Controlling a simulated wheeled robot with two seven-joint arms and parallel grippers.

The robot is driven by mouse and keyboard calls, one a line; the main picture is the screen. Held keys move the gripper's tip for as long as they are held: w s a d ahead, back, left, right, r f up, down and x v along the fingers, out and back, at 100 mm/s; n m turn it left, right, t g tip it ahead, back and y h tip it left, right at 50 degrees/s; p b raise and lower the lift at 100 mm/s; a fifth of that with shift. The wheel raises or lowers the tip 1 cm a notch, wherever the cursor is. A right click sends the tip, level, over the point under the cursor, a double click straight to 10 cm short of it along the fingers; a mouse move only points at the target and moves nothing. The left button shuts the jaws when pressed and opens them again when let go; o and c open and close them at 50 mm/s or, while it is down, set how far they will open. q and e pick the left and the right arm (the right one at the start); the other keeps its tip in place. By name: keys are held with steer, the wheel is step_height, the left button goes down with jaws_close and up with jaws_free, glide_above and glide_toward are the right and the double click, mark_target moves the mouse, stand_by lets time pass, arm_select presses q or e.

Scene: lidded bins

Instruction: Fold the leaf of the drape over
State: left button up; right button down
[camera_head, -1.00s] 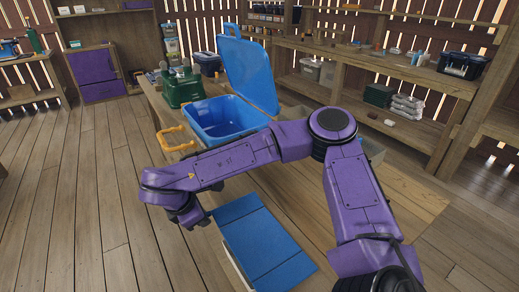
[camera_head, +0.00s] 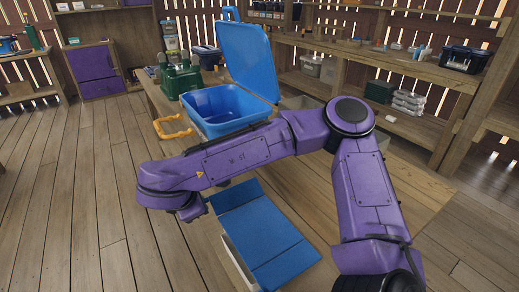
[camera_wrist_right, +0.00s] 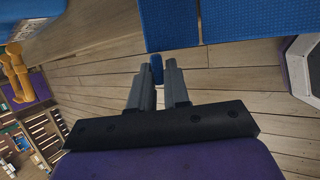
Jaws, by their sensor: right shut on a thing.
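The blue drape (camera_head: 260,228) lies in creased flat panels over a pale box at the lower middle of the head view. Its blue panels also show at the top of the right wrist view (camera_wrist_right: 240,20). My right gripper (camera_wrist_right: 157,78) is at the left edge of the drape, shut on a small blue piece that looks like the drape's edge or tab. In the head view my right arm hides most of the grip. My left gripper is not in view.
A blue bin (camera_head: 212,124) with its lid (camera_head: 247,62) raised stands on the wooden bench behind my forearm. A yellow handle (camera_head: 172,127) is at its left, and a green case (camera_head: 181,82) stands behind. The plank floor to the left is clear.

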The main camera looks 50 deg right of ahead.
steer(key=shift+s+t+b, duration=0.1)
steer(key=shift+t+b, duration=0.2)
steer(key=shift+b, duration=0.2)
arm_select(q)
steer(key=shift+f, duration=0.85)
arm_select(e)
steer(key=shift+r, duration=0.15)
steer(key=shift+s+t+h+b, duration=0.15)
steer(key=shift+t+h+b, duration=0.2)
steer(key=shift+b, duration=0.5)
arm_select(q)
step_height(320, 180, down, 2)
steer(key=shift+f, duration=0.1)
arm_select(e)
steer(key=shift+a+r+t, duration=0.1)
steer(key=shift+r+t, duration=0.05)
steer(key=shift+t, duration=0.1)
steer(key=c, duration=1.2)
jaws_free()
steer(key=shift+o, duration=0.2)
